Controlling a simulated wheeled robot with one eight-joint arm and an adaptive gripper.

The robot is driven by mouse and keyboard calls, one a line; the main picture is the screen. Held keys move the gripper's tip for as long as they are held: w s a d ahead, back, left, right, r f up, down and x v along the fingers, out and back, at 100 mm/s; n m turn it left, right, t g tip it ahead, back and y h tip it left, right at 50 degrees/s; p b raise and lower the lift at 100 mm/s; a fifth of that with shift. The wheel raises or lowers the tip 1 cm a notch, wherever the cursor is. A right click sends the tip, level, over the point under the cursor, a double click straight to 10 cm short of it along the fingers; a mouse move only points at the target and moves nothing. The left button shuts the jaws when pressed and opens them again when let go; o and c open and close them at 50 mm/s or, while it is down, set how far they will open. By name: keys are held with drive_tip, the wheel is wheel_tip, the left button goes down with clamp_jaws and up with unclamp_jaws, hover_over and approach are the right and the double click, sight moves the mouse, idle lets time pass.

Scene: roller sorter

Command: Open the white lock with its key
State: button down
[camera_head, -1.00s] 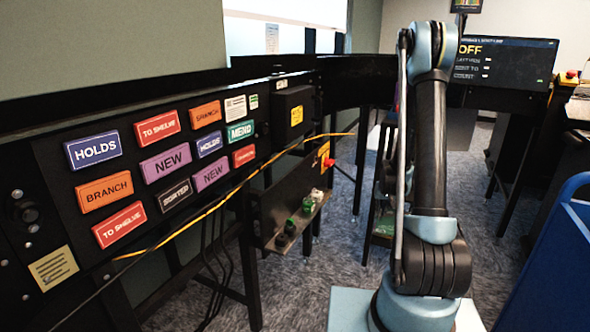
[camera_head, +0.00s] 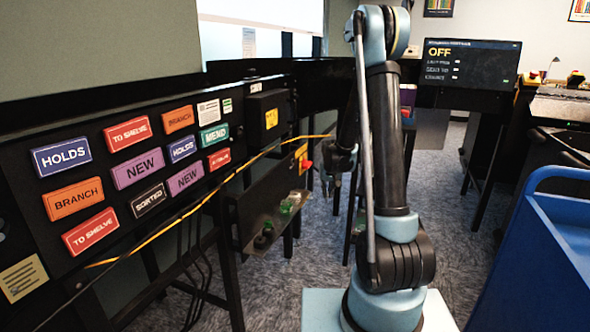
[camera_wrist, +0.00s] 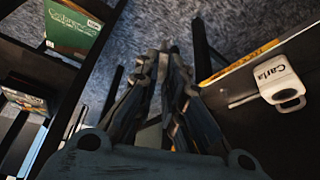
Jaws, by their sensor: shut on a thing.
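My gripper (camera_head: 340,165) hangs behind my upright arm, to the right of the low shelf under the sign panel. In the wrist view its fingers (camera_wrist: 164,58) are close together and point away from the camera. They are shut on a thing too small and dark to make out. No lock or key is clearly identifiable in either view. A white mug-like object lettered "Carla" (camera_wrist: 281,84) with a looped part is at the right of the wrist view, beside a board, apart from the fingers.
The low shelf (camera_head: 250,222) holds green (camera_head: 287,207) and black (camera_head: 265,238) objects. A yellow cable (camera_head: 215,189) crosses the sign panel (camera_head: 110,225). A blue cart (camera_head: 545,245) stands at right. A green book (camera_wrist: 73,31) shows at the wrist view's upper left.

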drive_tip(key=s+a+r+n, duration=0.1)
drive_tip(key=s+a+r, duration=0.2)
drive_tip(key=a+r, duration=1)
drive_tip(key=shift+w+a+f, duration=0.1)
drive_tip(key=shift+a+f, duration=0.15)
drive_tip(key=shift+f, duration=1.2)
drive_tip(key=shift+w+a+f, duration=0.1)
drive_tip(key=shift+a+f, duration=0.1)
drive_tip(key=shift+f, duration=1.2)
drive_tip(key=shift+a+f, duration=0.25)
drive_tip(key=shift+f, duration=1.2)
drive_tip(key=n+y, duration=0.1)
drive_tip(key=n, duration=0.2)
drive_tip(key=n+y, duration=0.1)
drive_tip(key=n, duration=0.2)
drive_tip(key=shift+w+d+g, duration=0.1)
drive_tip(key=shift+d+g, duration=0.1)
drive_tip(key=shift+g, duration=0.2)
drive_tip(key=n+y, duration=0.1)
drive_tip(key=n, duration=0.1)
drive_tip(key=n+g, duration=0.1)
drive_tip(key=n, duration=0.1)
drive_tip(key=shift+n+g+y, duration=0.3)
drive_tip(key=shift+n+y, duration=0.1)
drive_tip(key=shift+r, duration=0.1)
drive_tip(key=shift+r, duration=2.4)
